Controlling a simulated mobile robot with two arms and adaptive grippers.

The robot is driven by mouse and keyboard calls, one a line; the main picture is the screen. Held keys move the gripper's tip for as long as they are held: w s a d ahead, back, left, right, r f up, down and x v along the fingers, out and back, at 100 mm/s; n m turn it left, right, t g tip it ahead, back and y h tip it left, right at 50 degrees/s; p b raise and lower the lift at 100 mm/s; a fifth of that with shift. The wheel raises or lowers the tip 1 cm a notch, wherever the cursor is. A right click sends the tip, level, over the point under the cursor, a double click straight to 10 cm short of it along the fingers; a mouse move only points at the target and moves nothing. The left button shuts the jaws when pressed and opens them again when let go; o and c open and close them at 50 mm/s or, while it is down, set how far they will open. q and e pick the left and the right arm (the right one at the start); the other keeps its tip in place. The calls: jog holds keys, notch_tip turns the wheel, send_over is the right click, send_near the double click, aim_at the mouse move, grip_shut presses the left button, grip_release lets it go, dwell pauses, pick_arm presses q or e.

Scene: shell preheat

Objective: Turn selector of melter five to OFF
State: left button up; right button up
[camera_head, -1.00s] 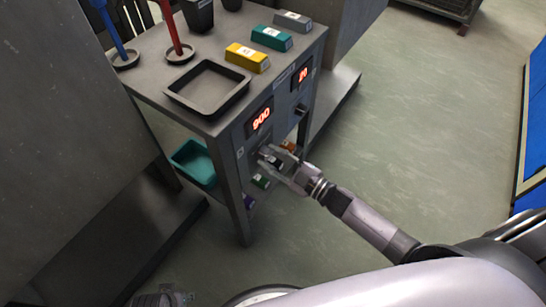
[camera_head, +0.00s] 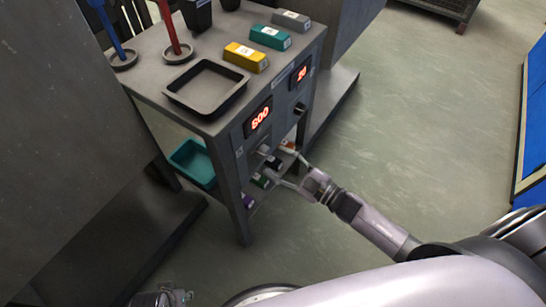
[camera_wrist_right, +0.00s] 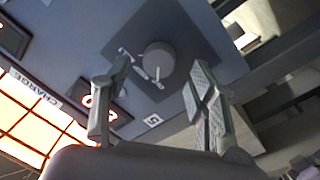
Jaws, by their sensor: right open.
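The round grey selector knob (camera_wrist_right: 158,60) sits on a dark square plate on the melter's front panel, with a label 5 (camera_wrist_right: 153,120) beside it. A pale mark on the knob points toward the label; the plate's small lettering is unreadable. In the head view the knob (camera_head: 263,150) is small, below a red display (camera_head: 260,117) reading about 800. My right gripper (camera_head: 279,163) is open and empty in front of the panel, its fingers (camera_wrist_right: 160,100) apart and clear of the knob. A grey part at the bottom left edge may be my left gripper (camera_head: 163,298); its jaws are unclear.
The cart top holds a dark tray (camera_head: 206,86), a yellow block (camera_head: 246,57), a teal block (camera_head: 270,37) and a grey block (camera_head: 291,20). A second display (camera_head: 300,72) reads 20. A teal bin (camera_head: 193,162) is on the lower shelf. Floor at right is clear.

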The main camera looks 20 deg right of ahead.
jog(key=v, duration=0.9)
jog(key=shift+w+f, duration=0.1)
jog(key=shift+f, duration=0.05)
